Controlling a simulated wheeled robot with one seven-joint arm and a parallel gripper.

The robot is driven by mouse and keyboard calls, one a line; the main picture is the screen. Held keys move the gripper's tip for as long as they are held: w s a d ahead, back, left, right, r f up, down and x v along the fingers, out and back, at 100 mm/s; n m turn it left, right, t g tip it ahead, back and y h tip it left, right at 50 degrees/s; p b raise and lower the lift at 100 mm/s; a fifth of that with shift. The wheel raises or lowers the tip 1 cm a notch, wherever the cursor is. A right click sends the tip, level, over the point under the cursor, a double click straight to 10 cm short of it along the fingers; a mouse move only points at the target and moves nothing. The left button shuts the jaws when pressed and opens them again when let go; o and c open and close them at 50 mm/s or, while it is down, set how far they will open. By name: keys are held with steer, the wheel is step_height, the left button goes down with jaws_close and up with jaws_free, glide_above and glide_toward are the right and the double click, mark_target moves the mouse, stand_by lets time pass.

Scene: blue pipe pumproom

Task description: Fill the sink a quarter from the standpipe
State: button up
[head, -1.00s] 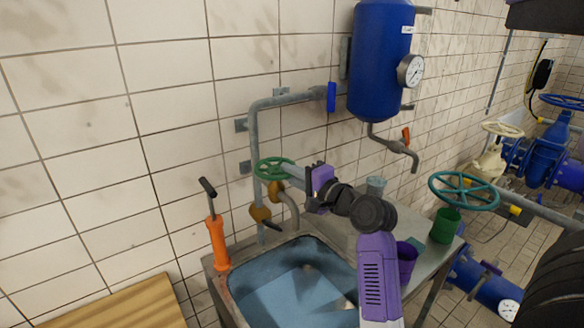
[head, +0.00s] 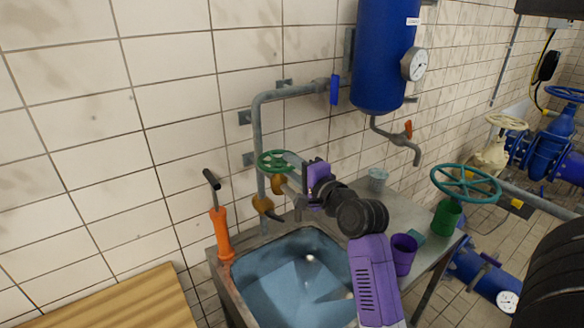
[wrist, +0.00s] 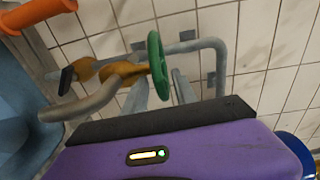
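The grey standpipe (head: 257,140) climbs the tiled wall behind the blue-lined sink (head: 238,296). It carries a green handwheel (head: 274,161) on a brass valve and, lower, another brass valve with a dark lever (head: 275,216). In the wrist view, the handwheel (wrist: 156,65) is nearly edge-on, with a curved grey spout (wrist: 85,107) to its left. My gripper (head: 290,173) is just right of the handwheel. Its grey fingers (wrist: 160,90) are apart, with the wheel's rim appearing between them; contact is unclear. I see no stream; the water level cannot be told.
An orange hand pump (head: 221,235) stands left of the sink. The counter right of it holds a purple cup (head: 403,255), a green cup (head: 446,218) and a clear cup (head: 377,179). A blue tank (head: 383,60) hangs above. A teal wheel (head: 466,186) stands at right.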

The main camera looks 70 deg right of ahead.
steer(key=b+v, duration=0.2)
steer(key=v, duration=0.5)
steer(key=shift+s+a, duration=0.25)
steer(key=shift+s, duration=0.1)
stand_by(0.5)
